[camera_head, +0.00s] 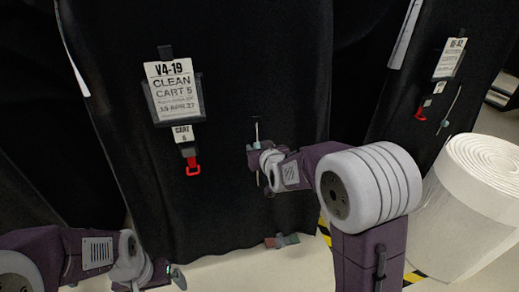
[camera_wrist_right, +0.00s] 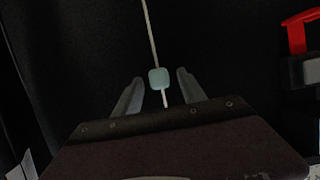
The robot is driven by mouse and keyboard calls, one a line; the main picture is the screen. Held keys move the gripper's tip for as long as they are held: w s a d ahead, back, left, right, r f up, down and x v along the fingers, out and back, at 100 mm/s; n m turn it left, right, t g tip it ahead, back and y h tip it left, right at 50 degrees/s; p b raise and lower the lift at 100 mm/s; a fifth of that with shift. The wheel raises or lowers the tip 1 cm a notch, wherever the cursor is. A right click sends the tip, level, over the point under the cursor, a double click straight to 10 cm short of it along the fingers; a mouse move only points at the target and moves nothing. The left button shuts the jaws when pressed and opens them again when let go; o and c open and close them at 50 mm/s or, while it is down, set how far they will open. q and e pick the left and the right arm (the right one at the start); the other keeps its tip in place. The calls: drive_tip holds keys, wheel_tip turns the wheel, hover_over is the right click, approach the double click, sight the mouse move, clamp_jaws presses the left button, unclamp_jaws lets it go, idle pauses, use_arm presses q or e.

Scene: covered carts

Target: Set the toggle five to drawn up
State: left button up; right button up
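The toggle (camera_wrist_right: 159,78) is a small pale teal bead on a thin light cord (camera_wrist_right: 151,35) against the black cover. In the head view the cord (camera_head: 257,130) hangs on the cover (camera_head: 235,60) of the cart labelled CLEAN CART 5. A short length of cord shows below the toggle. My right gripper (camera_wrist_right: 160,80) is open, with one finger on each side of the toggle in the wrist view. Both fingers look apart from it; the depth between them cannot be told. My left gripper (camera_head: 172,277) is low at the left, away from the cart's toggle.
A red buckle (camera_head: 193,167) hangs under the cart 5 label (camera_head: 174,92). Another covered cart with its own label (camera_head: 450,58) and cord (camera_head: 453,103) stands at the right. A large white roll (camera_head: 470,210) stands beside my right arm. Pale floor (camera_head: 240,270) shows in front.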

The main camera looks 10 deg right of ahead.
drive_tip(key=shift+s, duration=0.1)
drive_tip(key=p+v, duration=0.3)
drive_tip(key=v, duration=0.6)
